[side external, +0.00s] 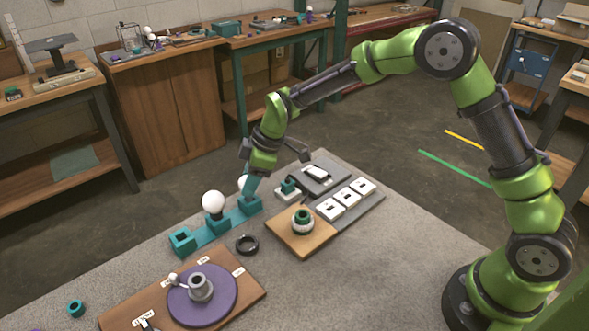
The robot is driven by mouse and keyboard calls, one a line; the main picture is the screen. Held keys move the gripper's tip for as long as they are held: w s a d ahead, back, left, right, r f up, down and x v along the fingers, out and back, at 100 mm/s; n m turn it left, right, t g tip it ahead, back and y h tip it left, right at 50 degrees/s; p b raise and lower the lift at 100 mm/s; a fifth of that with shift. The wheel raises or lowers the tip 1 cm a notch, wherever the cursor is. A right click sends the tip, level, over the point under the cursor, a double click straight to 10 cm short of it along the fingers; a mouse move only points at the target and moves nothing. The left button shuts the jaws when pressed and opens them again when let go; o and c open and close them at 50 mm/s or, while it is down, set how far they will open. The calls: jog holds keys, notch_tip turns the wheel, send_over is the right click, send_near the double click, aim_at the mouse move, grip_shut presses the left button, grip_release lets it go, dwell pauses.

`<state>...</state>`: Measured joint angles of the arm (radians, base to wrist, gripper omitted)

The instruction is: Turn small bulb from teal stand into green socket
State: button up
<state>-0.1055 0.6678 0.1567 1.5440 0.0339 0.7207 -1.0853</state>
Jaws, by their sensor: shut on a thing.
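The teal stand (222,228) runs diagonally along the table, with several square holders. A round white bulb (213,202) stands upright in its middle holder, and the front-left holder (182,240) is empty. My gripper (249,190) points down over the far-right holder. It is shut on the small bulb (242,183), whose white globe shows only partly at the fingers' left side. Whether this bulb's base is still inside the holder is hidden. The green socket (303,220), dark green with a white ring, sits on a light wooden board, right of my gripper and apart from it.
A black ring (247,245) lies between the stand and the wooden board (302,243). A purple disc (222,296) on a brown board is at front. Clear table lies front right.

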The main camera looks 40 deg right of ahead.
notch_tip(320, 180, up, 8)
jog(key=shift+d+r, duration=0.15)
jog(key=s+d+r, duration=0.1)
jog(key=s+d, duration=0.3)
jog(key=s, duration=1)
jog(key=shift+d+f, duration=0.1)
jog(key=shift+f, duration=2.15)
jog(key=shift+f, duration=1.2)
jog(key=shift+f, duration=0.65)
